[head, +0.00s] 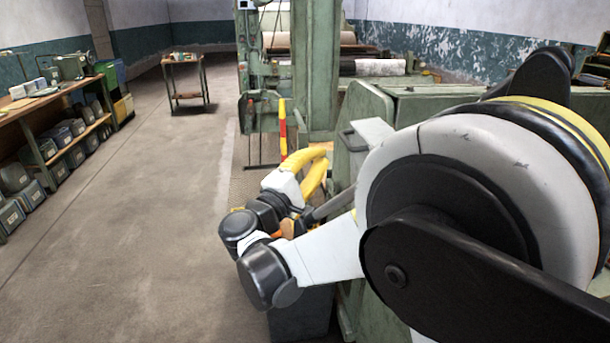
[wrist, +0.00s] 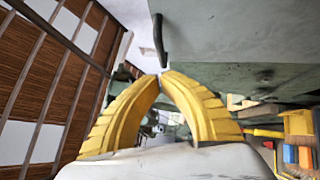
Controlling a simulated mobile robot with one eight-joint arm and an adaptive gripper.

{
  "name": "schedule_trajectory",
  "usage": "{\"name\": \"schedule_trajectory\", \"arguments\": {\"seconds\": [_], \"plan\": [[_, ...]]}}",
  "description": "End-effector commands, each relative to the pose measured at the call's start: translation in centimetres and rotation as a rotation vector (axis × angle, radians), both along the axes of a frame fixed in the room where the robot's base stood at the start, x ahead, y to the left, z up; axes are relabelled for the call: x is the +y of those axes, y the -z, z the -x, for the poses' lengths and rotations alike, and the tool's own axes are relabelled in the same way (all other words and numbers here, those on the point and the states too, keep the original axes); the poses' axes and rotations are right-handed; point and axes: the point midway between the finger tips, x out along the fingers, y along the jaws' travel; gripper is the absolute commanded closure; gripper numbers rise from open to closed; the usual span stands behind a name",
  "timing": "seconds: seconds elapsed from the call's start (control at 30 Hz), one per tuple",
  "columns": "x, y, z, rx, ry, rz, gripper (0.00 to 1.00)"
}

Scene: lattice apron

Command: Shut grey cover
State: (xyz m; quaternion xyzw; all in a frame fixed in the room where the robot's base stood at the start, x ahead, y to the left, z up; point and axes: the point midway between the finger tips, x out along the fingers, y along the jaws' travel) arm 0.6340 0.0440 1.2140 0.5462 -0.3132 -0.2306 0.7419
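My gripper (head: 322,158) has two yellow fingers. In the head view it reaches toward the side of the green machine, left of my large arm joint. In the wrist view the fingertips (wrist: 163,76) come together with nothing visible between them. A grey panel (wrist: 235,30), which seems to be the cover, fills the upper right of the wrist view. A dark bar handle (wrist: 160,38) shows at its left edge, just beyond the fingertips; I cannot tell whether they touch. In the head view a light grey panel (head: 368,134) stands at the machine's side, partly hidden by my arm.
The green machine (head: 410,100) stands right of centre. A dark bin (head: 300,315) is below my arm. A workbench (head: 40,105) with several boxes lines the left, and a small cart (head: 187,80) stands at the back. The floor (head: 140,220) between is clear.

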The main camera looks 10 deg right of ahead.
Motion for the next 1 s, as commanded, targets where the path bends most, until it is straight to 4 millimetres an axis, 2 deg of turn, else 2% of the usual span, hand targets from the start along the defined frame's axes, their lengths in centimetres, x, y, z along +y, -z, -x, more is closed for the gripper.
{"name": "schedule_trajectory", "arguments": {"seconds": [0.1, 0.23, 0.4, 0.77, 0.87, 1.0], "plan": [[-2.0, -0.4, -0.1, 0.000, 0.003, 0.000, 1.00], [-3.3, -0.9, -0.1, 0.000, 0.001, -0.001, 1.00], [-4.0, -1.2, -0.1, 0.000, 0.000, -0.001, 1.00], [-4.1, -1.3, -0.1, 0.000, 0.000, -0.003, 1.00], [-4.6, -1.7, -0.1, 0.000, 0.001, -0.013, 1.00], [-6.5, -2.7, 0.0, 0.000, 0.003, -0.054, 1.00]]}}
